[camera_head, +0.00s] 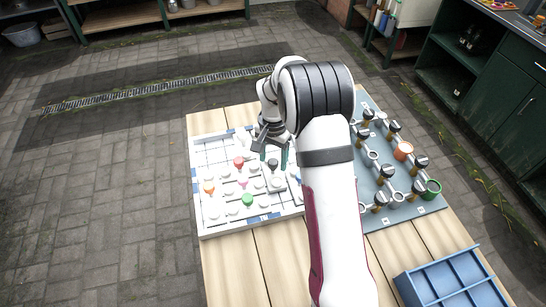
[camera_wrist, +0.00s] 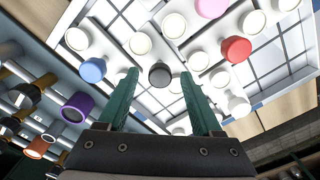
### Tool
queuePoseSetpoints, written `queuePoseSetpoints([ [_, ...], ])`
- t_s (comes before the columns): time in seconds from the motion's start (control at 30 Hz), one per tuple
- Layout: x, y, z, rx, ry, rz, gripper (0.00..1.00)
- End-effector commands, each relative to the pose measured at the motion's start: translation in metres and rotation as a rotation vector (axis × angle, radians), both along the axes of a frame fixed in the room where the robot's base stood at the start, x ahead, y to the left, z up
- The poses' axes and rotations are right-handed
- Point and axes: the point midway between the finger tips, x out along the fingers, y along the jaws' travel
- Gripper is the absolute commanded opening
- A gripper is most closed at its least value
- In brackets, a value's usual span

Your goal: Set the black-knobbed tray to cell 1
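The black knob (camera_head: 272,163) stands on a light tray (camera_head: 277,187) in the white sliding board (camera_head: 222,232), near its right side in the head view. In the wrist view the black knob (camera_wrist: 160,75) lies ahead, in line with the gap between my fingers. My gripper (camera_head: 273,156) is open, with its green fingers to either side of the knob's line. The fingers also show in the wrist view (camera_wrist: 160,95), apart and with nothing clamped. The knob's depth between the fingertips is hard to tell. The cell numbers are not readable.
Trays with red (camera_head: 238,162), orange (camera_head: 209,188), pink (camera_head: 242,183) and green (camera_head: 247,199) knobs share the board; a blue knob (camera_wrist: 92,70) is nearby. Bare grid shows at the board's far left. A valve panel (camera_head: 400,212) and a blue divided bin (camera_head: 455,280) are at right.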

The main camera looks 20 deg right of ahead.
Motion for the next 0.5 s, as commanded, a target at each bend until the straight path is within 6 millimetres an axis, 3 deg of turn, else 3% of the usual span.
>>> queuePoseSetpoints([
  [0.03,0.0000,0.0000,0.0001,0.000,0.000,0.000,0.58],
  [0.33,0.0000,0.0000,0.0004,0.000,0.000,0.000,0.04],
  [0.5,0.0000,0.0000,0.0005,0.000,0.000,0.000,0.00],
])
